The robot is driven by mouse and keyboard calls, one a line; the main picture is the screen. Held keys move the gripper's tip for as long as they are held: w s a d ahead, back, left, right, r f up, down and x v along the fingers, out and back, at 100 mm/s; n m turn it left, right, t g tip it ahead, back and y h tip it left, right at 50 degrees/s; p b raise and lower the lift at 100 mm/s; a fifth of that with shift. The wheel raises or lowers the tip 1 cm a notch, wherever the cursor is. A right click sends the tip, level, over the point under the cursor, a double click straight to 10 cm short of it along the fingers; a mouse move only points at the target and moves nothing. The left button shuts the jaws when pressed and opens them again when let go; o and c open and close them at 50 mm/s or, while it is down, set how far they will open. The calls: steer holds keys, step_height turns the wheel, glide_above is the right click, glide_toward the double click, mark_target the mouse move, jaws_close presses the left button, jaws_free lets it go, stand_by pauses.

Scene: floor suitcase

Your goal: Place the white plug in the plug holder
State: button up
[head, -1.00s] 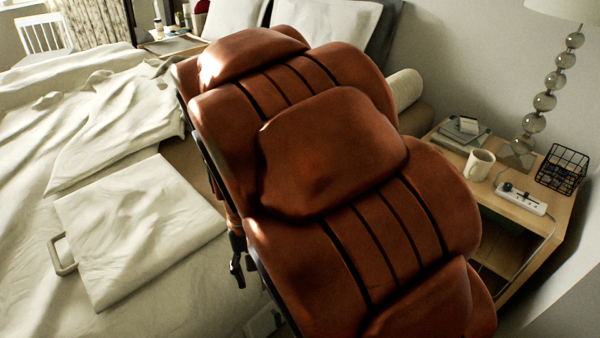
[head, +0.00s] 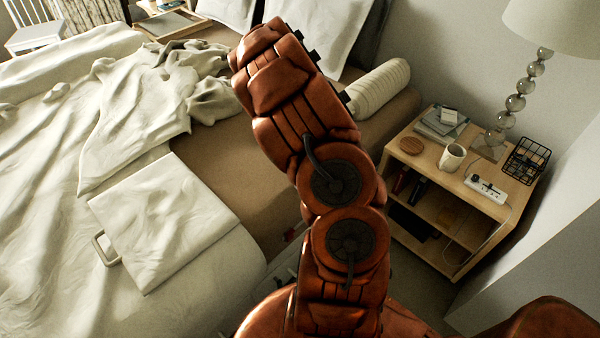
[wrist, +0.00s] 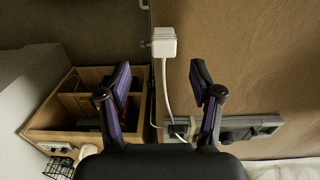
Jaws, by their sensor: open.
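In the wrist view, a white plug (wrist: 163,43) with short prongs pointing left lies ahead of my gripper (wrist: 160,72), roughly centred between the fingers. Its white cable runs down between the fingers toward a grey socket panel (wrist: 262,125) at the lower right. My gripper is open and empty, and the plug is beyond the fingertips. In the head view my arm hides the gripper, and I cannot make out the plug. A white power strip (head: 486,188) lies on the nightstand; I cannot tell whether this or the grey panel is the plug holder.
The nightstand (head: 455,225) stands at the right, with a mug (head: 452,157), books, a coaster (head: 411,145), a wire basket (head: 526,160) and a lamp on it. The bed (head: 60,220) fills the left. In the wrist view, the open shelves (wrist: 65,130) are close to my left finger.

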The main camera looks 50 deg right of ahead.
steer(key=shift+d+f, duration=0.25)
steer(key=shift+d, duration=0.1)
steer(key=shift+w+a+f+p, duration=0.1)
steer(key=shift+f+p, duration=0.45)
steer(key=shift+f, duration=1.35)
steer(key=shift+w+a+f+p, duration=0.1)
steer(key=shift+f+p, duration=0.45)
steer(key=shift+f, duration=1.35)
steer(key=shift+c, duration=0.2)
jaws_close()
